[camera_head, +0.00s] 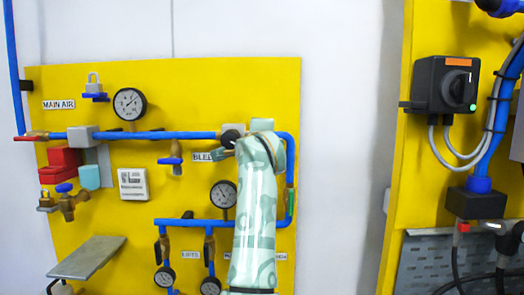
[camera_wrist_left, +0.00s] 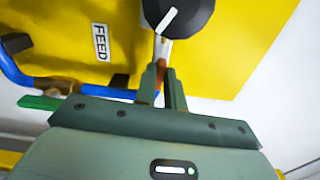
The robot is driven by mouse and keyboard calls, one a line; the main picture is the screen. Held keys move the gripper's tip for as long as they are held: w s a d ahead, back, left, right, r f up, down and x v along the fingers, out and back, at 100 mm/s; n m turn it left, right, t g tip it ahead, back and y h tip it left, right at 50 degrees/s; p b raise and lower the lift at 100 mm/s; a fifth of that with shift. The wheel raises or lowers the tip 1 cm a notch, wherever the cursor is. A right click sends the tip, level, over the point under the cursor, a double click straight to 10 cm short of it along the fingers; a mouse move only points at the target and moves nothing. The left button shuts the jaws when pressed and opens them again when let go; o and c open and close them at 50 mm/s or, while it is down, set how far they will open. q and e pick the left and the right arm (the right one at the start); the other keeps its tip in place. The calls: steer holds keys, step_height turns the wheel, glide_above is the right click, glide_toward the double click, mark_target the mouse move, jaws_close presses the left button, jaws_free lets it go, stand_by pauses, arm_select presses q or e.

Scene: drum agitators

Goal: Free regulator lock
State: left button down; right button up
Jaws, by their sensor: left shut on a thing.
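My left arm rises in front of the yellow panel in the head view, and its gripper (camera_head: 227,150) is at a dark round regulator knob (camera_head: 231,134). In the left wrist view the black knob (camera_wrist_left: 178,14) with a white mark is just beyond the fingertips. The left gripper (camera_wrist_left: 163,74) is shut on a narrow pale-and-brown piece (camera_wrist_left: 163,50) below the knob. I cannot tell whether this piece is the regulator lock. My wrist hides part of the regulator in the head view. My right gripper is not in view.
The yellow panel (camera_head: 120,250) carries blue pipes (camera_head: 165,136), a gauge (camera_head: 129,104), a second gauge (camera_head: 223,193) and red blocks (camera_head: 63,161). A grey shelf (camera_head: 87,257) juts out below. A switch box (camera_head: 446,85) is on the right panel.

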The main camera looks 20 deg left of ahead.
arm_select(q)
steer(key=shift+n+b, duration=0.35)
steer(key=shift+n, duration=0.05)
steer(key=shift+r, duration=0.1)
steer(key=c, duration=1.5)
jaws_free()
steer(key=shift+w, duration=0.15)
steer(key=b+v, duration=0.1)
steer(key=v, duration=1.5)
